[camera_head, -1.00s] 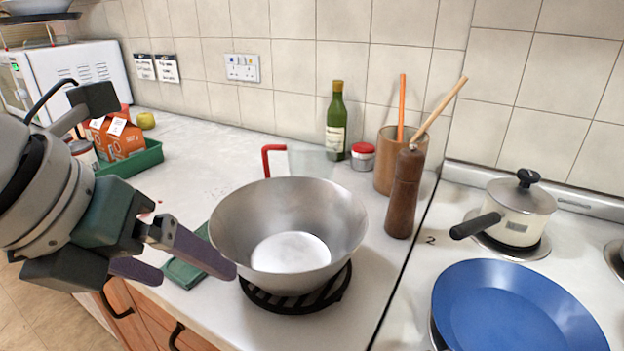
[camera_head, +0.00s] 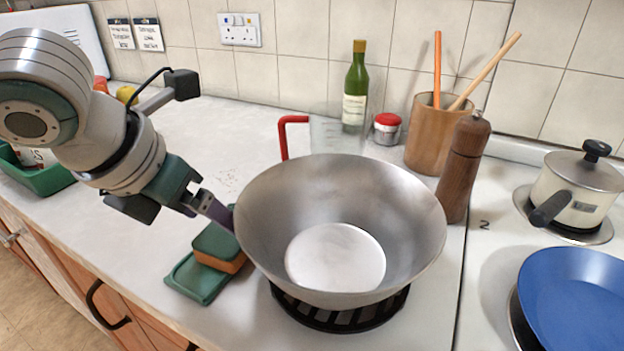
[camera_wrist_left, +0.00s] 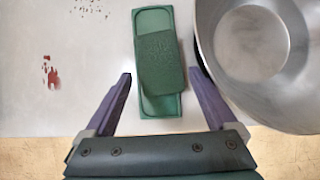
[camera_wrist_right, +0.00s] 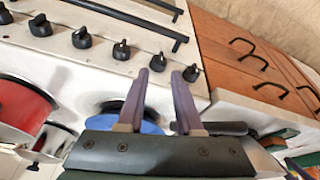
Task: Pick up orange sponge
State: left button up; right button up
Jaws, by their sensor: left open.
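The orange sponge (camera_head: 222,262) has a dark green top and rests on a flat green tray (camera_head: 197,286) at the counter's front, left of the wok. In the left wrist view its green top (camera_wrist_left: 161,62) faces the camera and hides the orange part; the tray rim (camera_wrist_left: 137,22) shows around it. My left gripper (camera_head: 218,213) is beside the wok's left rim. In the left wrist view, its spread fingers (camera_wrist_left: 158,76) lie either side of the sponge, open and empty. My right gripper (camera_wrist_right: 160,73) is open and empty.
A large steel wok (camera_head: 412,215) on a black ring stands close to the right of the sponge. A jug with a red handle (camera_head: 284,140) and a green bottle (camera_head: 355,88) are behind. A pepper mill (camera_head: 462,170) and blue pan (camera_head: 580,305) are right.

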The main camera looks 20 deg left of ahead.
aim_at(232, 236)
pick_arm(q)
jog(key=b+x, duration=0.1)
jog(key=x, duration=0.3)
jog(key=shift+w+f, duration=0.2)
jog(key=shift+f, duration=0.15)
jog(key=c, duration=1)
